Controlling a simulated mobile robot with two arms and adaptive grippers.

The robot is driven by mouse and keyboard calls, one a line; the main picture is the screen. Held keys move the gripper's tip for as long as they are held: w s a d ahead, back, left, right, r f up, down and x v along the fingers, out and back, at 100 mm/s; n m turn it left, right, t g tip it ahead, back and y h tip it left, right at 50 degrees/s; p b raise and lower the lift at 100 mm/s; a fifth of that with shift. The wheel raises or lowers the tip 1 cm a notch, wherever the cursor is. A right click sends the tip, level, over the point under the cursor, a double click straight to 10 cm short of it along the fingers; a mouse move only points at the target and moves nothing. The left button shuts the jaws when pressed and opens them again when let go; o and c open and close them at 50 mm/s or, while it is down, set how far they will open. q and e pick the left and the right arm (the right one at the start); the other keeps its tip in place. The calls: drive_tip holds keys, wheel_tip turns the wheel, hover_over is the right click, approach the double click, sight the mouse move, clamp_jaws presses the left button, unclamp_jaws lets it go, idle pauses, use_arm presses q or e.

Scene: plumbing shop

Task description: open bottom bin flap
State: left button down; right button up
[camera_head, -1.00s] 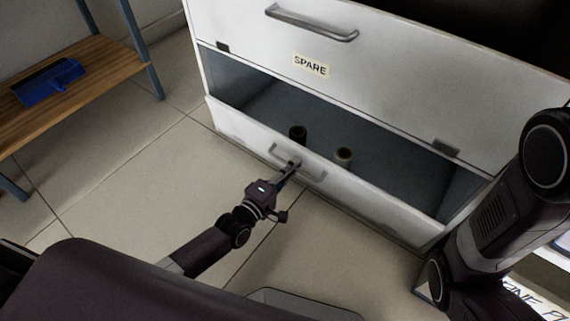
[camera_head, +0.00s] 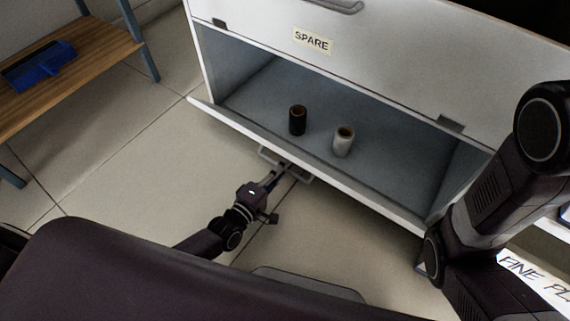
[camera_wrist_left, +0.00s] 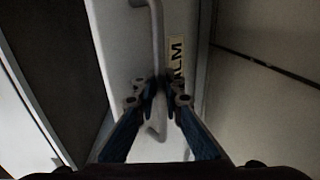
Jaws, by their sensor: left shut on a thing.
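The bottom bin flap (camera_head: 318,172) of the white cabinet is tilted far outward and down, seen nearly edge-on in the head view. The bin behind it is open to view. My left gripper (camera_head: 281,169) is shut on the flap's handle (camera_head: 304,179), at the front of the flap. In the left wrist view, the fingers (camera_wrist_left: 160,88) close around the bar handle (camera_wrist_left: 157,40), beside a partly hidden label (camera_wrist_left: 176,55). My right arm shows at the right of the head view, but its gripper is out of the picture.
Inside the bin stand a black roll (camera_head: 297,120) and a grey roll (camera_head: 343,141). A closed upper flap labelled SPARE (camera_head: 312,41) is above. A wooden shelf (camera_head: 95,70) with a blue dustpan-like thing (camera_head: 40,66) stands at left. Tiled floor lies clear in front.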

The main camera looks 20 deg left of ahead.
use_arm(q)
drive_tip(key=shift+r, duration=0.25)
drive_tip(key=c, duration=2.3)
unclamp_jaws()
drive_tip(key=shift+c, duration=0.2)
drive_tip(key=f+v, duration=0.1)
drive_tip(key=v, duration=1.1)
drive_tip(key=shift+r, duration=0.35)
drive_tip(key=shift+s, duration=0.2)
